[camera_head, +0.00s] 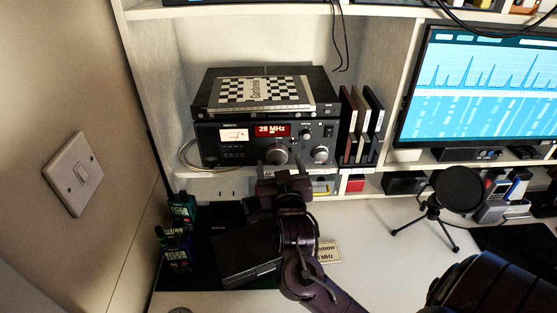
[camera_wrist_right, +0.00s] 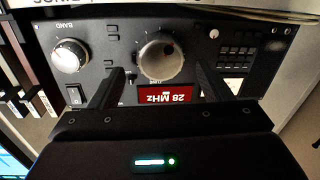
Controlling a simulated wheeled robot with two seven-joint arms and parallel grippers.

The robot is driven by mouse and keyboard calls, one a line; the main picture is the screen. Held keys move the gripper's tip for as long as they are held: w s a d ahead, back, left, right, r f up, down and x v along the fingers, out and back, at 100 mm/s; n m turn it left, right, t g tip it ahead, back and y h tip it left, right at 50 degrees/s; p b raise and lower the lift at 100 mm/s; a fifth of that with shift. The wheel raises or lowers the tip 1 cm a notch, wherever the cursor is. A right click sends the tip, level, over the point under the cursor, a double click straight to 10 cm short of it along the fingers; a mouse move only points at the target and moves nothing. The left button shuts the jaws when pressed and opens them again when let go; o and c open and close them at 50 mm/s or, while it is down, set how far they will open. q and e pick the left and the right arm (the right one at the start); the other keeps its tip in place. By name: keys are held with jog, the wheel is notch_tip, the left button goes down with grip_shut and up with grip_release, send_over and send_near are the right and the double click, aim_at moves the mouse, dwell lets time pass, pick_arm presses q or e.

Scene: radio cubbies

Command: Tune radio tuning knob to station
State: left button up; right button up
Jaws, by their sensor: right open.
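The black radio (camera_head: 236,152) sits in a cubby, its red display (camera_head: 272,130) reading 28 MHz. The large silver tuning knob (camera_head: 277,154) is below the display. A smaller silver knob (camera_head: 320,154) is to its right. My right gripper (camera_head: 283,173) is open in front of the radio, just below the tuning knob. In the right wrist view, which is upside down, the tuning knob (camera_wrist_right: 160,57) shows between and beyond the spread fingers of my right gripper (camera_wrist_right: 160,73). I cannot tell whether they touch it. My left gripper is not in view.
A black device with a checkered cover (camera_head: 262,90) lies on the radio. Books (camera_head: 358,125) stand to its right. Handheld radios (camera_head: 178,245) and a black box (camera_head: 245,262) are at lower left. A partly hidden card (camera_head: 328,252) reads "MHz".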

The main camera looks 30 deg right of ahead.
aim_at(277, 155)
jog(key=shift+x, duration=0.95)
jog(key=shift+w, duration=0.1)
jog(key=c, duration=1)
jog(key=shift+o, duration=0.2)
jog(key=shift+m+p, duration=0.35)
jog(key=shift+m, duration=0.55)
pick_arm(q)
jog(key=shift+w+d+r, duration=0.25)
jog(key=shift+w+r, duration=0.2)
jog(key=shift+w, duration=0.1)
pick_arm(e)
jog(key=o, duration=1)
jog(key=shift+c, duration=0.2)
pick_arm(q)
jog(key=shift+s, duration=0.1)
